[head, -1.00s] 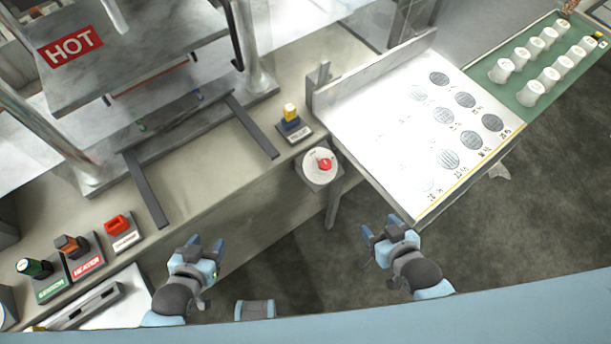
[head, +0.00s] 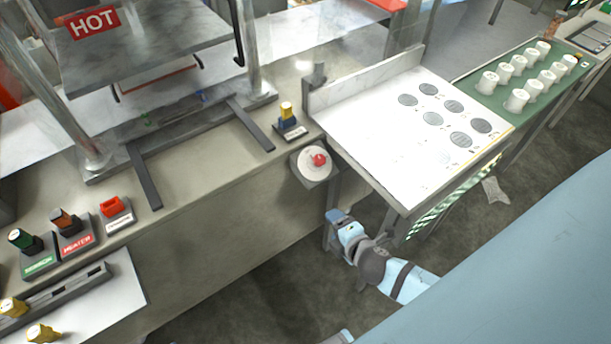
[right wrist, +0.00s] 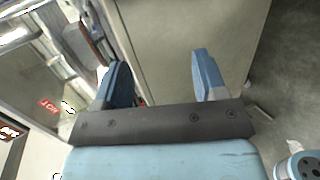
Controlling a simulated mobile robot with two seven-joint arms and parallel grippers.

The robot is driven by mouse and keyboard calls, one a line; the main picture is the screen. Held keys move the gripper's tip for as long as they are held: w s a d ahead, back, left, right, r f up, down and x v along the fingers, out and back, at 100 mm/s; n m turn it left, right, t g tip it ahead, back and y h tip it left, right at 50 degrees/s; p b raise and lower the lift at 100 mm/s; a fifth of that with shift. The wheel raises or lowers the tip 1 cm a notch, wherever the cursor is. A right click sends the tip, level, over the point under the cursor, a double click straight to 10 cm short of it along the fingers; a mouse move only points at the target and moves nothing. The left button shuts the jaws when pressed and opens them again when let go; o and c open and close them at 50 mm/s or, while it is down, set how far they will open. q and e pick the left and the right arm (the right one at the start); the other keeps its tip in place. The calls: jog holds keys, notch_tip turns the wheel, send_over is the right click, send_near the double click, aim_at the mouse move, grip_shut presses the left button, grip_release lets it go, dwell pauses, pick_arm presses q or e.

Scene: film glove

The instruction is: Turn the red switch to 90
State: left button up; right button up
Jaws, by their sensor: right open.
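A red knob (head: 319,160) sits on a white round dial (head: 306,166) at the bench's front corner, in the middle of the head view. A second red switch (head: 112,206), on a small labelled plate, stands on the bench at the left. My right gripper (head: 338,228) is below the dial in the head view, apart from both red parts and empty. In the right wrist view the two blue fingers (right wrist: 162,78) stand apart with nothing between them; no red switch can be made out there.
A yellow switch (head: 287,112) is behind the dial. A white panel with dark round spots (head: 390,130) lies to the right, above my right arm. Open floor lies below.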

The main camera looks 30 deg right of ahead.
aim_at(321, 162)
pick_arm(q)
notch_tip(321, 162, down, 6)
jog(key=b, duration=0.4)
jog(key=shift+w+d+b, duration=0.3)
jog(key=shift+w+d, duration=0.05)
jog(key=shift+w, duration=0.1)
pick_arm(e)
jog(key=w+d+n+t, duration=0.1)
jog(key=w+d+n, duration=0.1)
jog(key=w+n, duration=0.3)
jog(key=w+d+n+t+h, duration=0.1)
jog(key=w+d+n+t, duration=0.1)
jog(key=w+n, duration=0.3)
jog(key=w+d+n+t, duration=0.2)
jog(key=w+d+n, duration=0.2)
jog(key=w, duration=0.7)
jog(key=shift+w+d+n+h, duration=0.15)
jog(key=shift+n+h, duration=0.15)
jog(key=shift+n, duration=0.5)
jog(key=c, duration=0.9)
